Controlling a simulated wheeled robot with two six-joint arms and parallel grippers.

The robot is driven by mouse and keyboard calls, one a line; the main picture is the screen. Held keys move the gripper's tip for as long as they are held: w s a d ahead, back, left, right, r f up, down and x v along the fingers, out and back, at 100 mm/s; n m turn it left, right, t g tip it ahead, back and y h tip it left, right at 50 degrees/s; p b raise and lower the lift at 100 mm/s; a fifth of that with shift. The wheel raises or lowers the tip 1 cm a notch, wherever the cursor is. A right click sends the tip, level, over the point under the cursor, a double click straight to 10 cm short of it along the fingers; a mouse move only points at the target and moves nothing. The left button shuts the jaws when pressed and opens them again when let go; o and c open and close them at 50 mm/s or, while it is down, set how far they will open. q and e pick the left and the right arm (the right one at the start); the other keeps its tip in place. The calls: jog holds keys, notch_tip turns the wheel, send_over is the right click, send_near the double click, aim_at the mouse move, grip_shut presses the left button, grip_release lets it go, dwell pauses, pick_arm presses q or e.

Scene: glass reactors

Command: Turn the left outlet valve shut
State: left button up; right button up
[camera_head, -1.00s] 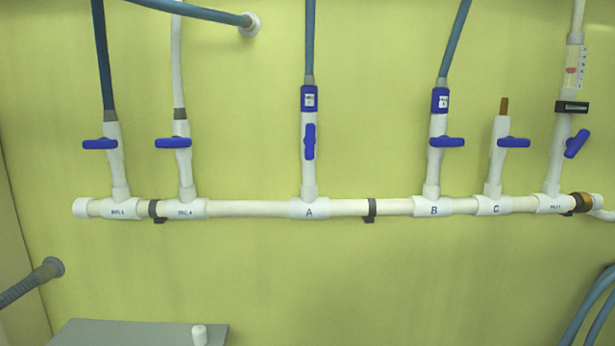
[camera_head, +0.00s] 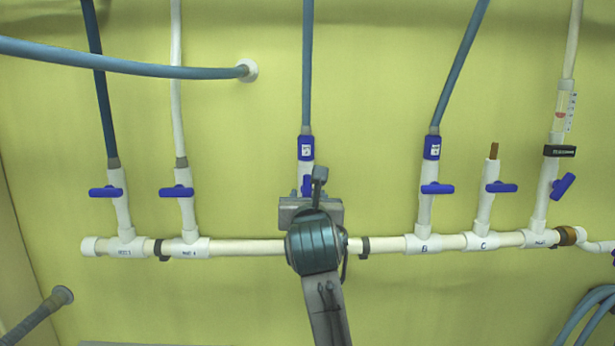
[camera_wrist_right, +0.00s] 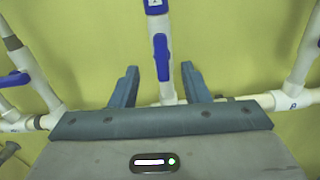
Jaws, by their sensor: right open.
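The valve on the branch of the middle tee, labelled A in the earlier view, has a blue lever handle (camera_wrist_right: 161,57) lined up along its white pipe. In the head view only a bit of this handle (camera_head: 307,184) shows above my right gripper (camera_head: 311,200). In the wrist view my right gripper (camera_wrist_right: 161,85) is open, its two fingers apart on either side of the pipe, with the handle between and beyond their tips. The fingers appear not to touch the handle. My left gripper is not in view.
A white horizontal manifold (camera_head: 235,247) runs along the yellow-green wall. Other valves beside it have blue handles set crosswise (camera_head: 106,192) (camera_head: 437,188), and the far right handle (camera_head: 563,186) is slanted. A blue hose (camera_head: 130,66) crosses the upper left.

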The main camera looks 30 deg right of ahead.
aim_at(308, 182)
jog(key=p+x, duration=0.2)
jog(key=x, duration=0.2)
jog(key=p+x, duration=0.1)
jog(key=x, duration=0.4)
jog(key=shift+w+d+r+p, duration=0.1)
jog(key=shift+d+r+p, duration=0.1)
jog(key=shift+p, duration=0.2)
jog(key=shift+w+d+f, duration=0.15)
jog(key=shift+w+d, duration=0.15)
jog(key=shift+w, duration=0.35)
grip_shut()
